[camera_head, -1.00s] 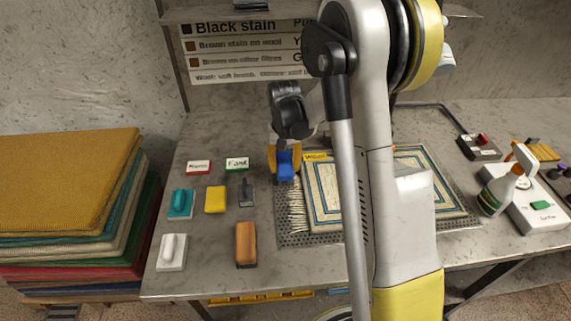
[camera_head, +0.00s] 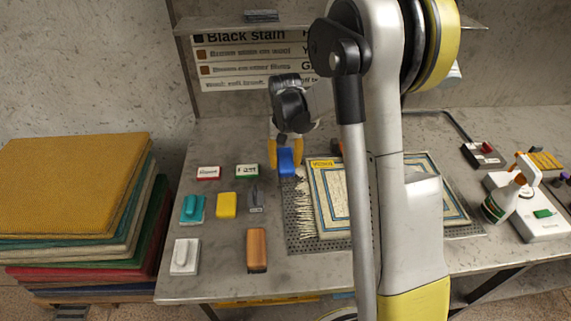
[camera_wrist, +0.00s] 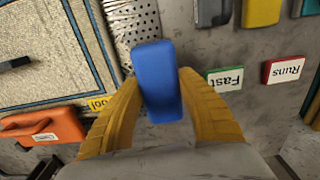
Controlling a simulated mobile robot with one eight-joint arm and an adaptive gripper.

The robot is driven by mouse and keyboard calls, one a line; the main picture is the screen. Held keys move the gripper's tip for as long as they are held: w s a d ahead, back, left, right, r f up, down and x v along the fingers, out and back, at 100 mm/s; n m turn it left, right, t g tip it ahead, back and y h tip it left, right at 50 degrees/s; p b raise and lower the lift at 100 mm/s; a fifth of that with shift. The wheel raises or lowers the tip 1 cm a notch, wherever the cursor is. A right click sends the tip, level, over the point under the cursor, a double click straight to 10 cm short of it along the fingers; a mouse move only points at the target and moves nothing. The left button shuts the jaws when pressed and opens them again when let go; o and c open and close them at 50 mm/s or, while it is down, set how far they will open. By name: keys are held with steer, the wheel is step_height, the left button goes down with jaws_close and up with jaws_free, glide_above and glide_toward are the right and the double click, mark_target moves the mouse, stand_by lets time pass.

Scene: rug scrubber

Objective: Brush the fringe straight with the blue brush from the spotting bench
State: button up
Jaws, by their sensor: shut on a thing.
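My gripper (camera_head: 287,153) is shut on the blue brush (camera_head: 287,165), with its yellow fingers on either side of the brush. In the wrist view the blue brush (camera_wrist: 157,82) sits between the yellow fingers and covers part of the perforated plate's edge. The rug (camera_head: 330,205), cream with blue borders, lies on the perforated plate (camera_head: 300,240). Its pale fringe (camera_head: 304,210) runs along the left edge, with strands looking uneven. The brush is at the far end of the fringe; whether it touches the strands is hidden. My arm covers the middle of the rug.
Left of the plate lie a teal brush (camera_head: 193,208), a yellow block (camera_head: 226,205), a grey brush (camera_head: 256,199), a white brush (camera_head: 185,256) and a wooden block (camera_head: 257,250). A spray bottle (camera_head: 508,190) stands right. An orange tool (camera_wrist: 42,126) lies behind the rug.

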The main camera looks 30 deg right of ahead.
mark_target(285, 158)
steer(key=shift+r+p, duration=0.85)
steer(key=shift+r, duration=0.7)
